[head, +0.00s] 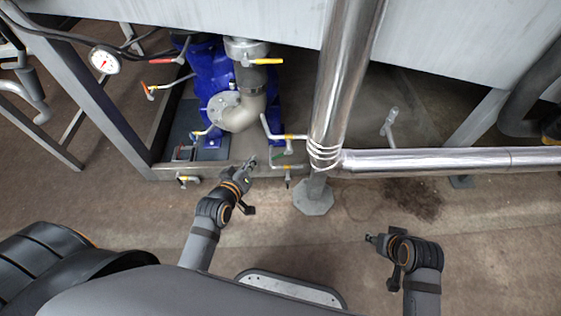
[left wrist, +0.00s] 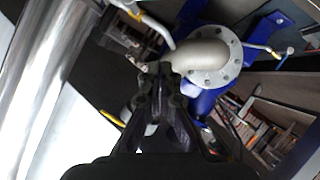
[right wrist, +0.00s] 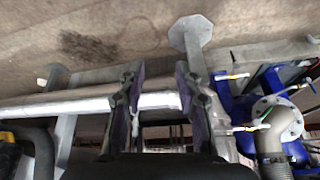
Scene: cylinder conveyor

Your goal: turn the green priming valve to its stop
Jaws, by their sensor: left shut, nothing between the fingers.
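A small green piece (head: 288,152), probably the handle of the green priming valve, shows on the thin pipework beside the upright silver pipe; it is too small to tell its angle. My left gripper (head: 250,163) is low and to the left of it, in front of the blue pump, apart from it as far as I can see. In the left wrist view the left gripper (left wrist: 158,70) has its fingers together, with nothing seen between them; I cannot make out the green handle there. My right gripper (head: 370,238) is over the floor at right; the right wrist view shows its fingers (right wrist: 157,75) apart and empty.
The blue pump (head: 205,75) with its pale elbow (head: 240,118) stands behind my left gripper. Silver pipes (head: 345,75) rise and run right (head: 440,161). Yellow-handled (head: 267,61) and red-handled (head: 160,61) valves and a gauge (head: 104,60) are near. The front floor is mostly clear.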

